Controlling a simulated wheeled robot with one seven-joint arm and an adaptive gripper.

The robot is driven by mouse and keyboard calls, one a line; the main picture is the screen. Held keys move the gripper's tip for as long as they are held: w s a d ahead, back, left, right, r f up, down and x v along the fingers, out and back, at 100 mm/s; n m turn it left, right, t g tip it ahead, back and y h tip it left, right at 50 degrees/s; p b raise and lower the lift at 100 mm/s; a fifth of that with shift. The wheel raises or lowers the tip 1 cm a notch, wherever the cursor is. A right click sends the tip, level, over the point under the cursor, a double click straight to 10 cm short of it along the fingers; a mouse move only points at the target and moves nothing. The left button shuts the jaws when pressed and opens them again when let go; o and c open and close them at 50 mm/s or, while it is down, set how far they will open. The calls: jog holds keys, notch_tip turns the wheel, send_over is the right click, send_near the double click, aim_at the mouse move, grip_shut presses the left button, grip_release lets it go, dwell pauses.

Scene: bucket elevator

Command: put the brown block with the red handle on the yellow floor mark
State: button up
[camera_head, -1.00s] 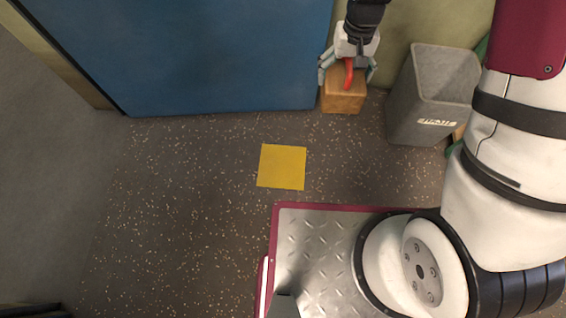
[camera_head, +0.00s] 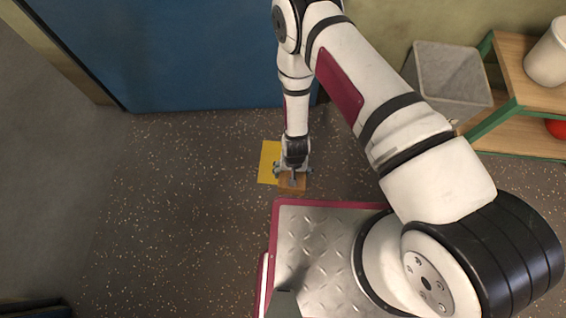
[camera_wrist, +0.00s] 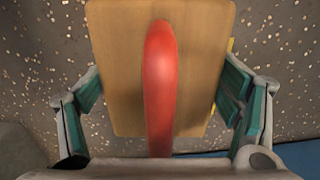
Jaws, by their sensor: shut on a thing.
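The brown block (camera_head: 291,183) is under my gripper (camera_head: 293,172) in the head view, at the front right part of the yellow floor mark (camera_head: 268,162). The gripper and block cover part of the mark. In the wrist view the block (camera_wrist: 115,60) fills the middle, with its red handle (camera_wrist: 158,85) running lengthwise between the teal-padded fingers. A thin strip of the yellow mark (camera_wrist: 230,46) shows beside the block's right edge. I cannot tell whether the block touches the floor.
A grey bin (camera_head: 446,80) stands at the wall on the right, next to a wooden shelf (camera_head: 520,80) with green posts. A large blue panel (camera_head: 180,60) is at the back. My metal base plate lies close in front of the block. The dark speckled floor (camera_head: 170,200) on the left is clear.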

aim_at(293, 189)
jog(key=s+f, duration=0.4)
jog(key=shift+s+d+f, duration=0.15)
jog(key=shift+s+d, duration=0.05)
jog(key=shift+d, duration=0.05)
jog(key=shift+f, duration=0.2)
jog(key=shift+w+a+f+b, duration=0.85)
jog(key=shift+w+b, duration=0.5)
jog(key=shift+w, duration=1.1)
jog(key=shift+w+a+f+b, duration=0.75)
jog(key=shift+w+b, duration=0.65)
jog(key=shift+w, duration=1.1)
jog(key=shift+w+a+f+b, duration=0.85)
jog(key=shift+w+b, duration=0.5)
jog(key=shift+w, duration=1.1)
jog(key=shift+d+f, duration=0.1)
jog(key=shift+f, duration=0.1)
jog(key=o, duration=1.7)
jog(key=shift+r, duration=0.1)
notch_tip(293, 189, up, 12)
jog(key=p, duration=0.5)
